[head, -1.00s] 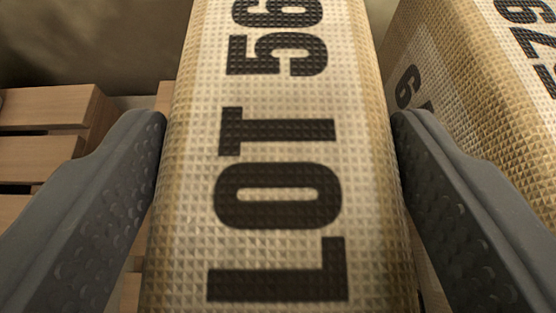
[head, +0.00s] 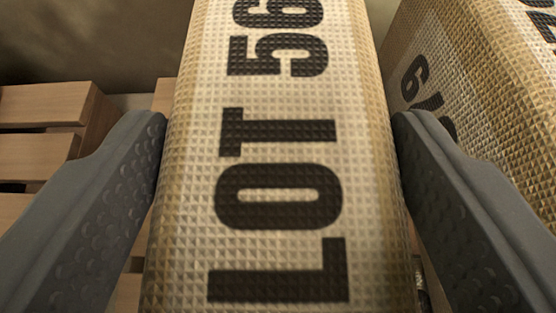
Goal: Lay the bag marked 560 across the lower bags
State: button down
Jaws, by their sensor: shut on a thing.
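The bag printed LOT 56 (head: 375,150) is a tan woven sack with black letters. It fills the middle of the head view, and its far end runs out of the top of the frame, so the rest of its number is cut off. My gripper (head: 280,125) has one grey finger on each side of the bag and is shut on it. A second woven bag (head: 470,70) with partly visible digits lies to the right, beyond my right finger. What lies directly under the held bag is mostly hidden.
Wooden pallet slats (head: 45,105) show at the left, with dark gaps between them. A plain brownish wall or surface (head: 90,40) is behind them. The neighbouring bag stands close on the right, with a narrow gap at the top.

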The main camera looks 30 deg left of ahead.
jog(key=shift+c, duration=1)
grip_release()
jog(key=p+v, duration=0.4)
jog(key=v, duration=1)
jog(key=w+d+r+t+h, duration=0.1)
jog(key=w+d+r+h, duration=0.1)
jog(key=w+r, duration=0.45)
jog(key=w+d+r+t+h, duration=0.1)
jog(key=w+d+r+t, duration=0.15)
jog(key=r, duration=0.75)
jog(key=w+d+r+m+h+p, duration=0.1)
jog(key=d+r+m+h, duration=0.1)
jog(key=r, duration=0.8)
jog(key=w+d+r+m+h+p, duration=0.1)
jog(key=d+r, duration=0.1)
jog(key=r, duration=0.9)
jog(key=s+d+r+m+t+h, duration=0.15)
jog(key=s+r, duration=0.25)
jog(key=r, duration=0.6)
jog(key=s+d+r+m, duration=0.1)
jog(key=s+d+r, duration=0.15)
jog(key=r, duration=0.75)
jog(key=s+r+m+p, duration=0.1)
jog(key=s+r, duration=1.3)
jog(key=shift+s+a+r+y+p, duration=0.25)
jog(key=shift+a+r+y+p, duration=0.05)
jog(key=shift+a+y+p, duration=0.1)
